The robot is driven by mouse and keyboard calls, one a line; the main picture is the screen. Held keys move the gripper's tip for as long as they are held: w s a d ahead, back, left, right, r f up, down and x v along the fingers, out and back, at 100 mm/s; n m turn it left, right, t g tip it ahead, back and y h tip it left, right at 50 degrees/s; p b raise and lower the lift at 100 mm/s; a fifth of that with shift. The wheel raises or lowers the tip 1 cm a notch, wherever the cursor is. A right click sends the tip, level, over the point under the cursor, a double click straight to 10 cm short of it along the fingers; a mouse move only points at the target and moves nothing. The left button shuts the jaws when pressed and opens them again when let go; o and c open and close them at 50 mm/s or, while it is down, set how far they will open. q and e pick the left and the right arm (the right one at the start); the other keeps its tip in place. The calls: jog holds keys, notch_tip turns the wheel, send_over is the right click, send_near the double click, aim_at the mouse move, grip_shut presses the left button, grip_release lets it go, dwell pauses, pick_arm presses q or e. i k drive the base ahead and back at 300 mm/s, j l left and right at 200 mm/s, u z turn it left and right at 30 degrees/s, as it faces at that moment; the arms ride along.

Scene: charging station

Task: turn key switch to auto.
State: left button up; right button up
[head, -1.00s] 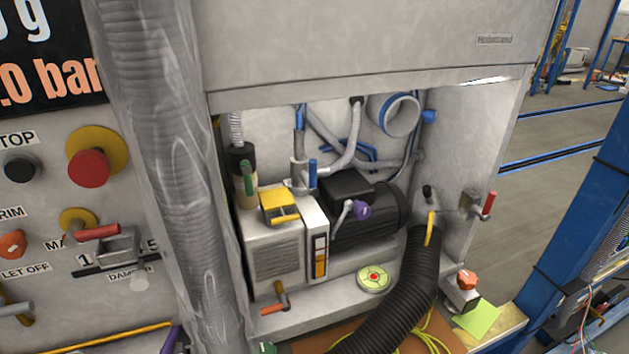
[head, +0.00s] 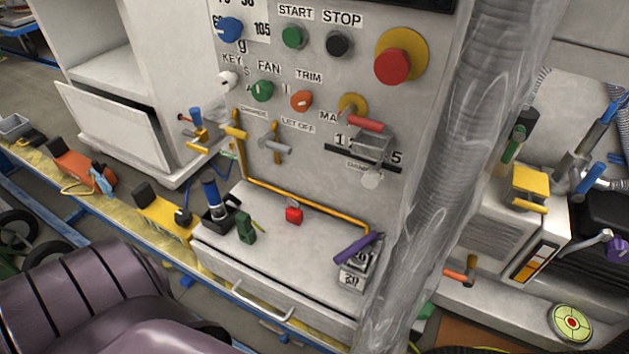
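The key switch (head: 228,80) is a small pale knob at the left edge of the grey control panel (head: 330,205) in the head view. The "KEY" label (head: 232,60) is above it. Parts of letters show to its right, an "S" and what looks like an "A". The knob is too small to tell which way it points. Neither of my grippers is in view.
Beside the key switch are a green fan knob (head: 262,91), an orange trim knob (head: 302,101) and a blue knob (head: 230,29). A red mushroom button (head: 392,66) is further right. A wrapped hose (head: 455,150) runs down the panel's right side. A ribbed purple seat-like object (head: 85,295) fills the lower left.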

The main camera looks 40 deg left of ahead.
aim_at(226, 81)
jog(key=u, duration=1.7)
jog(key=j, duration=0.2)
